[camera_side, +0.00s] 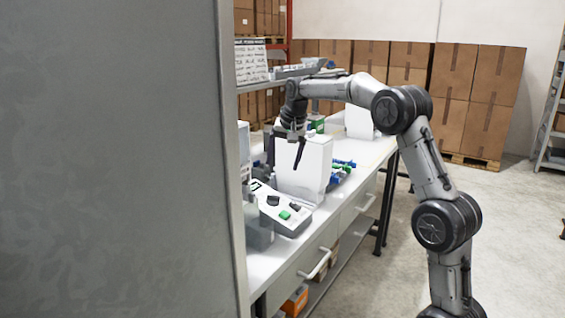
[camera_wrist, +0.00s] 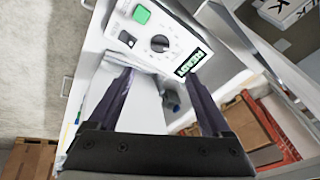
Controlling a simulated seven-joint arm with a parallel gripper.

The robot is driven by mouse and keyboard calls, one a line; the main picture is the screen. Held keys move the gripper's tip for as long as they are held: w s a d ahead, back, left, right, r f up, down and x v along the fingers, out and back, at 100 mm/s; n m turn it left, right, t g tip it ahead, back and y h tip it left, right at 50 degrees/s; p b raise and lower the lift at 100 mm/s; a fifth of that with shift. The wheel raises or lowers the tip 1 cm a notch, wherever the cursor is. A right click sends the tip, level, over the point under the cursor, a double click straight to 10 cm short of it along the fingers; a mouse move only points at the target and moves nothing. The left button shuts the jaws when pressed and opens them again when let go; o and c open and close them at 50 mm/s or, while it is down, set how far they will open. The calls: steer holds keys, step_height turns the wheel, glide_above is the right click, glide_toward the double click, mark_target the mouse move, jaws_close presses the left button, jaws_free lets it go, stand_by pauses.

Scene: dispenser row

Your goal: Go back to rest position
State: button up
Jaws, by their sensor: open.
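My gripper (camera_side: 299,154) hangs over the bench, pointing down, in front of the white dispenser box (camera_side: 316,172) in the side view. In the wrist view, the two dark fingers of my gripper (camera_wrist: 160,77) are spread apart with nothing held between them. The white box (camera_wrist: 142,108) shows between and beyond the fingers. The control panel (camera_side: 270,207) sits at the box's foot, with a green button and dark knobs. It also shows in the wrist view (camera_wrist: 165,22), with the green button, a knob and a lit green display.
The white bench (camera_side: 262,266) has drawers with handles. Blue and green small parts (camera_side: 342,166) lie behind the box. A second white box (camera_side: 360,122) stands farther back. A shelf (camera_side: 262,84) is above the bench's left side. A large grey panel (camera_side: 110,160) blocks the left.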

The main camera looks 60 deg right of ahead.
steer(key=s+a+r+n+t, duration=0.2)
steer(key=s+a+r, duration=0.1)
steer(key=a+r, duration=0.6)
steer(key=s+a+r+n, duration=0.2)
steer(key=s+a, duration=0.6)
steer(key=s, duration=0.2)
steer(key=s+a+f+n+y, duration=0.1)
steer(key=s+a+f+n, duration=0.2)
steer(key=s+f, duration=0.4)
steer(key=s+a+f+n, duration=0.3)
steer(key=s+f+n, duration=0.2)
steer(key=s+f, duration=0.3)
steer(key=s, duration=0.4)
steer(key=shift+s+y, duration=0.35)
steer(key=shift+y, duration=0.05)
